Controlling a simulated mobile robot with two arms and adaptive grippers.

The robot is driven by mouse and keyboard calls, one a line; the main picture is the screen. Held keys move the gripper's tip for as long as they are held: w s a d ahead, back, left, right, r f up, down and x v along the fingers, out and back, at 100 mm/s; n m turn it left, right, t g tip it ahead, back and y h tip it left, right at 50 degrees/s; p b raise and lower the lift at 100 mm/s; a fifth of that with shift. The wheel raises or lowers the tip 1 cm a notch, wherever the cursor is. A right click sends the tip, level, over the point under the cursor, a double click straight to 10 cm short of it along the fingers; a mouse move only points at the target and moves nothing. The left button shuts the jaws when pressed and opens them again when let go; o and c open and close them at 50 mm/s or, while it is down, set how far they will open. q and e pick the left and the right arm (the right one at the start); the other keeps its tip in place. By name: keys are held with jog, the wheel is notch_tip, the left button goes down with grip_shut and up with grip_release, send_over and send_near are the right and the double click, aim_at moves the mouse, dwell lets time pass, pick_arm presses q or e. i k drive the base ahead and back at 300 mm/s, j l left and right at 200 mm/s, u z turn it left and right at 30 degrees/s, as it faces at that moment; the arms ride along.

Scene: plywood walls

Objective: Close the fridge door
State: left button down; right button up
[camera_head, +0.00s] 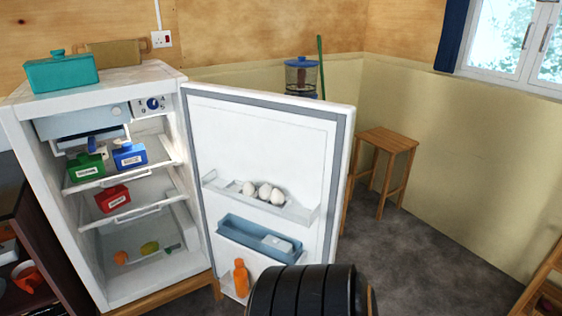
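A white fridge (45,170) stands at the left with its interior facing me. Its door (268,150) is hinged near the middle of the view and stands wide open to the right, its inner side showing. The door racks hold several eggs (264,192), a blue tray (258,238) and an orange bottle (241,277). A black ribbed part of my own arm covers the lower edge of the door. Neither gripper's fingers are in view, so I cannot see any contact with the door.
Inside the fridge are a green container (87,167), a blue container (129,154) and a red container (113,198). A teal pot (61,72) sits on top. A wooden stool (387,143) stands right of the door. Grey floor (430,260) is clear at the right.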

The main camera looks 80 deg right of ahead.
aim_at(301, 146)
jog(key=k+l, duration=0.1)
jog(key=l, duration=0.4)
jog(key=k+l, duration=0.1)
jog(key=l, duration=0.4)
jog(key=k+l, duration=0.1)
jog(key=l, duration=0.45)
jog(key=k+l, duration=0.1)
jog(key=l, duration=0.4)
jog(key=k+l, duration=0.1)
jog(key=l, duration=0.4)
jog(key=k+l, duration=0.1)
jog(key=l, duration=0.4)
jog(key=k+l, duration=0.1)
jog(key=l, duration=0.45)
jog(key=k+l, duration=0.1)
jog(key=l, duration=0.4)
